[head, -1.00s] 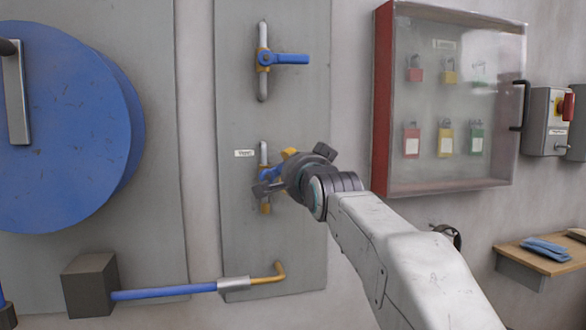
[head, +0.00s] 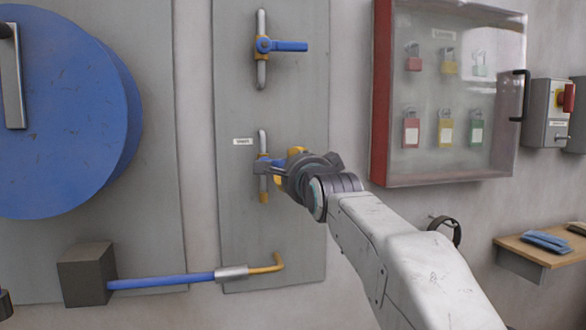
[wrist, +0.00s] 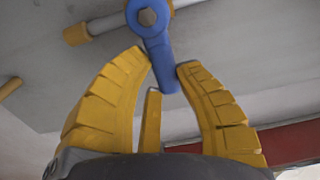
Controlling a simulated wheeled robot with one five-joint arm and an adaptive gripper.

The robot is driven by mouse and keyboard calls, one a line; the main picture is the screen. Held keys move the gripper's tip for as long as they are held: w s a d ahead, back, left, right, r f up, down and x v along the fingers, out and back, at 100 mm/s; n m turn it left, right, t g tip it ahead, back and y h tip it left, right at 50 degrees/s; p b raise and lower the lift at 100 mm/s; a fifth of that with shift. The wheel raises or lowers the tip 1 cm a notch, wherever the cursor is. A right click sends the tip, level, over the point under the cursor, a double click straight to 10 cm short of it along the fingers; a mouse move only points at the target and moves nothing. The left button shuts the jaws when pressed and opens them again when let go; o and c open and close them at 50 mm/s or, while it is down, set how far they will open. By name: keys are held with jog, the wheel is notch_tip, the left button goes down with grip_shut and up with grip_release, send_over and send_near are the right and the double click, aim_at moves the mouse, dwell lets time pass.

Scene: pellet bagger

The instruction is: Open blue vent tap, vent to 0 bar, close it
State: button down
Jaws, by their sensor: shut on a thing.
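The lower tap, with a blue lever and yellow fittings on a vertical grey pipe (head: 263,140), is on the grey panel beside a small white label. My gripper (head: 278,164) is at this tap, coming from the right and covering most of its lever. In the wrist view, the tap's blue lever (wrist: 160,50) lies crosswise to its pipe. Its free end is between my yellow fingertips (wrist: 164,66), which are shut on it. No pressure gauge is visible.
A second blue-levered tap (head: 280,46) is above, its lever crosswise. A large blue round cover (head: 70,120) is at left. A red-framed padlock cabinet (head: 381,100) is at right, above a wooden shelf (head: 535,250). A blue bar (head: 165,281) runs below.

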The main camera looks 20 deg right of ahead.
jog(key=shift+a, duration=0.1)
jog(key=c, duration=0.8)
grip_release()
jog(key=shift+c, duration=0.2)
jog(key=s, duration=1.2)
